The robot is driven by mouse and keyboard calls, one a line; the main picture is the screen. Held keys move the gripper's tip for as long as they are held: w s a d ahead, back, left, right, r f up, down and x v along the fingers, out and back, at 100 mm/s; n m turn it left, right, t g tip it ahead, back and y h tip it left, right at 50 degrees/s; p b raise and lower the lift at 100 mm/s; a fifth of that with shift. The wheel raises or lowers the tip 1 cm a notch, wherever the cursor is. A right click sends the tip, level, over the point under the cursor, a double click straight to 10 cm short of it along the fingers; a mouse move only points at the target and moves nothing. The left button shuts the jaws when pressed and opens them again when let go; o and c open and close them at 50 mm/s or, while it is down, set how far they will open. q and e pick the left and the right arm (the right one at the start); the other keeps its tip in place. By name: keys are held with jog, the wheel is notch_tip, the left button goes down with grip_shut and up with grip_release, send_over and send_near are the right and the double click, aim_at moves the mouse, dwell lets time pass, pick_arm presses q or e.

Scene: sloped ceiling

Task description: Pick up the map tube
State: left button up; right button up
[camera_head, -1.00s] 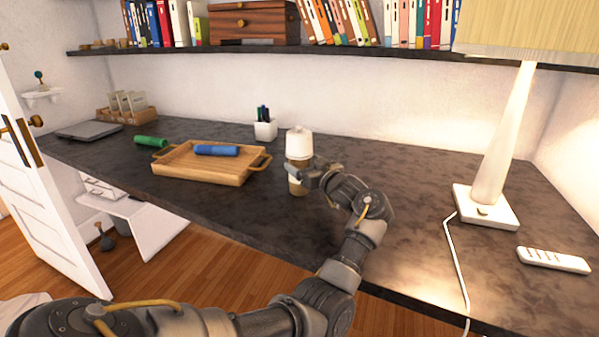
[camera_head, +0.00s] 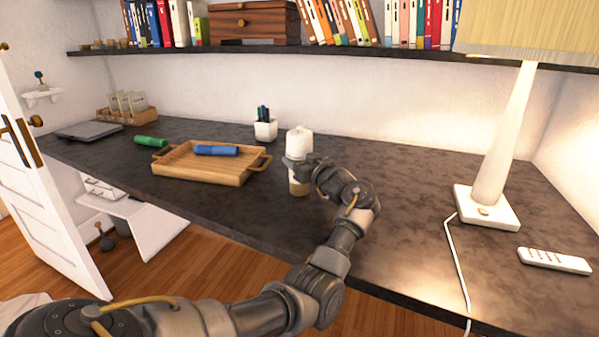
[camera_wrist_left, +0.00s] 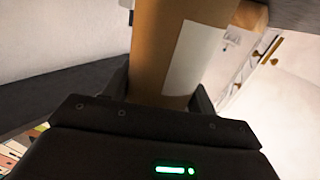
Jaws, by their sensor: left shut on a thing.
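The map tube stands upright on the dark desk, a brown cardboard tube (camera_head: 299,187) with a white cap (camera_head: 299,142) on top. My left gripper (camera_head: 300,169) reaches it from the right and is shut around its middle, hiding part of it. In the left wrist view the brown tube (camera_wrist_left: 152,50) with a pale label runs between the two fingers of my left gripper (camera_wrist_left: 160,92). I cannot tell whether its base is clear of the desk. My right gripper is out of view.
A wooden tray (camera_head: 203,171) with a blue cylinder (camera_head: 216,150) lies left of the tube. A green cylinder (camera_head: 151,141) and a white pen cup (camera_head: 265,130) are behind. A lamp (camera_head: 487,204) and a white remote (camera_head: 553,261) are at right. The desk between is clear.

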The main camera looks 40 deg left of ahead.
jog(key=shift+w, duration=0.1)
pick_arm(q)
jog(key=shift+r, duration=0.45)
notch_tip(320, 180, up, 2)
jog(key=shift+r, duration=0.2)
jog(key=s+d+r+p, duration=0.1)
jog(key=s+d+r, duration=0.3)
jog(key=s+r, duration=0.1)
jog(key=s+d+r, duration=0.4)
jog(key=s+d, duration=0.1)
jog(key=shift+s+d+r+p, duration=0.2)
jog(key=shift+r+p, duration=0.15)
jog(key=shift+p, duration=0.05)
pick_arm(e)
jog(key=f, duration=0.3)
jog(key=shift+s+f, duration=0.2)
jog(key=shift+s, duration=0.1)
